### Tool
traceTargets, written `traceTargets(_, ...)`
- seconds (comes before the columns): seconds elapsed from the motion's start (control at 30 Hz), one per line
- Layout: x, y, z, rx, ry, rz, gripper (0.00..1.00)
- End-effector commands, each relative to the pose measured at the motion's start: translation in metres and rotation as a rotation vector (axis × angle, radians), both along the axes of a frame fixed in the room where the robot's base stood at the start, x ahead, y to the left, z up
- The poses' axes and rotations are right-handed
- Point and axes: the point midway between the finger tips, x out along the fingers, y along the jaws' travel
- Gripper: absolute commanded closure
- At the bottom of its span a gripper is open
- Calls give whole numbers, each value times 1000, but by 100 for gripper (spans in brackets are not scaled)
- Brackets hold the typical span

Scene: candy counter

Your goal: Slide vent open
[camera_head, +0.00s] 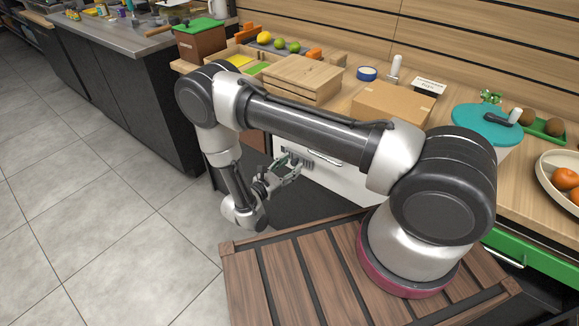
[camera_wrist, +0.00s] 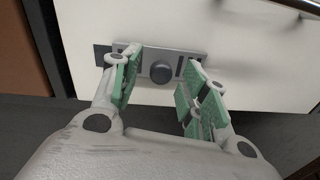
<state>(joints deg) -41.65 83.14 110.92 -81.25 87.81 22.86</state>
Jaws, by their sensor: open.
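The vent (camera_wrist: 187,54) is a grey metal plate with dark slots on a white cabinet front. A dark round knob (camera_wrist: 161,72) sticks out near its middle. A darker strip shows at the vent's left end. In the head view the vent (camera_head: 297,154) is small and partly hidden behind my gripper. My gripper (camera_wrist: 160,64) is open, its green-padded fingers pointing at the vent, one on each side of the knob with gaps to it. In the head view my gripper (camera_head: 291,166) is low in front of the white cabinet front.
The white cabinet front (camera_head: 345,178) has a bar handle (camera_head: 324,159) right of the vent. The wooden counter above carries a wooden box (camera_head: 301,80), a cardboard box (camera_head: 393,104) and a teal-lidded container (camera_head: 486,125). Open tiled floor (camera_head: 110,210) lies to the left.

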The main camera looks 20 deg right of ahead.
Motion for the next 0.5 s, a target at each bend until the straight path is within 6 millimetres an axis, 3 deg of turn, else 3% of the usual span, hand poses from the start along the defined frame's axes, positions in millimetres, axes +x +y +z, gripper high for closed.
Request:
traceTargets(0.27, 1, -2, 0, 0, 0, -1, 56)
traceTargets(0.5, 1, -2, 0, 0, 0, -1, 98)
